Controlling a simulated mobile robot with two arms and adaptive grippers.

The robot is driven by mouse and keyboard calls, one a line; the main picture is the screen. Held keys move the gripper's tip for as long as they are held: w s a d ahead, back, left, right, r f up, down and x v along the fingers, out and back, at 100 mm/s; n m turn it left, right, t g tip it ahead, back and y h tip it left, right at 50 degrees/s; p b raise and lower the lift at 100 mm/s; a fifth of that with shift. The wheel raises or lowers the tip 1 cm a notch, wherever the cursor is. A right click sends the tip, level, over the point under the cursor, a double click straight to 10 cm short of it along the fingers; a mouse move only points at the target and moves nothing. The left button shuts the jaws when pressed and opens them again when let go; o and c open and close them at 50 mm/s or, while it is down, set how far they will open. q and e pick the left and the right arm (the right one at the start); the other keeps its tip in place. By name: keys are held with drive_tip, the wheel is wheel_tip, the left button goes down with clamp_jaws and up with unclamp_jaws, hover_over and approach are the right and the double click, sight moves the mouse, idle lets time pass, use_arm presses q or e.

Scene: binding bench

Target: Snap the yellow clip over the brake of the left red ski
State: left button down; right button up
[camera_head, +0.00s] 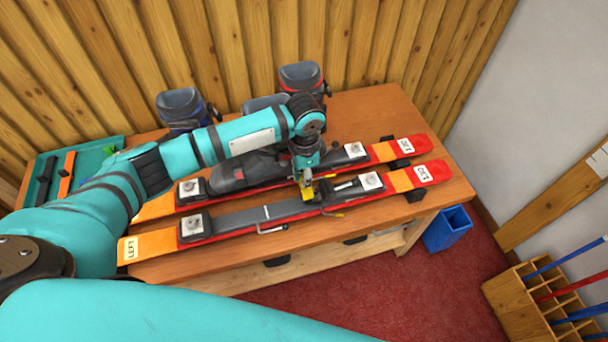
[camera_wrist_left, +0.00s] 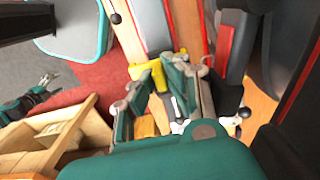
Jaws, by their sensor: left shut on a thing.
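The left red ski (camera_head: 222,225), with a LEFT label on its orange end, lies along the front of the bench. Its grey binding plate (camera_head: 285,210) has thin brake arms (camera_head: 270,231) sticking out at the front side. My left gripper (camera_head: 306,178) is above this binding, shut on the yellow clip (camera_head: 307,191). In the left wrist view the yellow clip (camera_wrist_left: 157,74) shows at the fingertips of the left gripper (camera_wrist_left: 152,97), close to the ski. I cannot tell whether the clip touches the brake. My right gripper (camera_wrist_left: 45,83) shows small at the left of the wrist view.
A second red ski (camera_head: 160,207) lies behind, with a dark boot (camera_head: 250,168) on it. More boots (camera_head: 182,108) stand at the back. A green tray (camera_head: 95,158) is at the left. A blue bin (camera_head: 447,230) stands by the bench's right end.

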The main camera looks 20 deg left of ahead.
use_arm(q)
wheel_tip(320, 180, down, 4)
drive_tip(key=b, duration=0.3)
drive_tip(key=shift+r, duration=0.2)
drive_tip(key=shift+f, duration=0.65)
drive_tip(key=c, duration=1.9)
unclamp_jaws()
clamp_jaws()
